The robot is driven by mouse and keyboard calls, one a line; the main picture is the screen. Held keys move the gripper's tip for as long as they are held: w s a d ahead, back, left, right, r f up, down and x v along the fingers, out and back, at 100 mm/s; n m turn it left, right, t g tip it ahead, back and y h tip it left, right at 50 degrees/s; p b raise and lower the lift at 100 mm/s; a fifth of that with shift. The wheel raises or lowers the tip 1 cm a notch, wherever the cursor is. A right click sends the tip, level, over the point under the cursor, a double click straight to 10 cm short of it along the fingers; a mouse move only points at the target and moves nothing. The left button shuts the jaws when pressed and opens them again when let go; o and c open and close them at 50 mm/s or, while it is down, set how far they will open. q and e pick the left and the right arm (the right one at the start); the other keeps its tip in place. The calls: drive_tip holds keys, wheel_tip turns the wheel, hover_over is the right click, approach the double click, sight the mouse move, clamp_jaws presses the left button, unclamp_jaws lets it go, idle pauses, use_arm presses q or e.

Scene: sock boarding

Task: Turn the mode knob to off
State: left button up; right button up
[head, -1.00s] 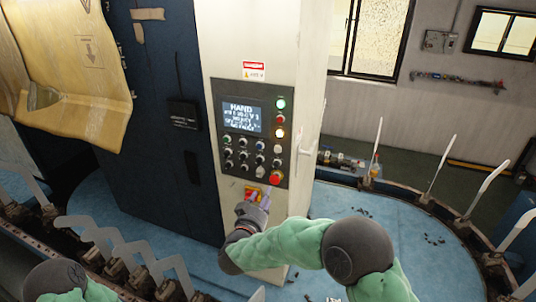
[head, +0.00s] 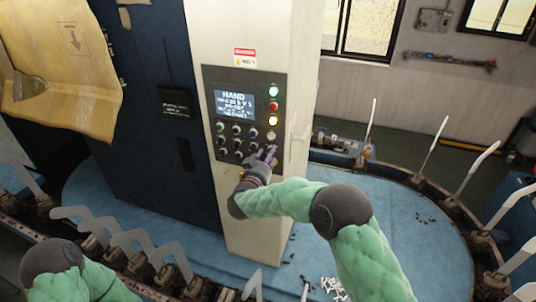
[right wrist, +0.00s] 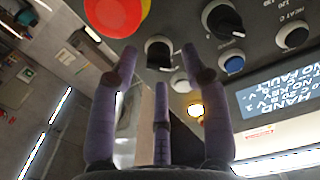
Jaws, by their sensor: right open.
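The control panel (head: 210,80) is on a white column and its display (head: 234,103) reads HAND. Rows of small knobs sit below the display. My right gripper (head: 266,153) is at the panel's lower right corner. In the right wrist view its purple fingers (right wrist: 160,65) are open and empty. A black knob (right wrist: 158,50) with a pale pointer mark shows between the fingertips, with no visible grip on it. I see no readable label for this knob, so I cannot tell whether it is the mode knob. My left gripper is out of view.
A large red button (right wrist: 118,14) is close beside the fingers in the right wrist view. More black knobs (right wrist: 222,20) and a blue button (right wrist: 232,63) are on the other side. A curved rail with upright white sock boards (head: 430,155) surrounds the blue platform (head: 400,225).

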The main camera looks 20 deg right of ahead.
drive_tip(key=shift+w+d+f, duration=0.1)
drive_tip(key=shift+w+f, duration=0.1)
drive_tip(key=shift+w, duration=0.2)
drive_tip(key=shift+s+r, duration=0.1)
drive_tip(key=shift+s, duration=0.05)
drive_tip(key=c, duration=0.5)
clamp_jaws()
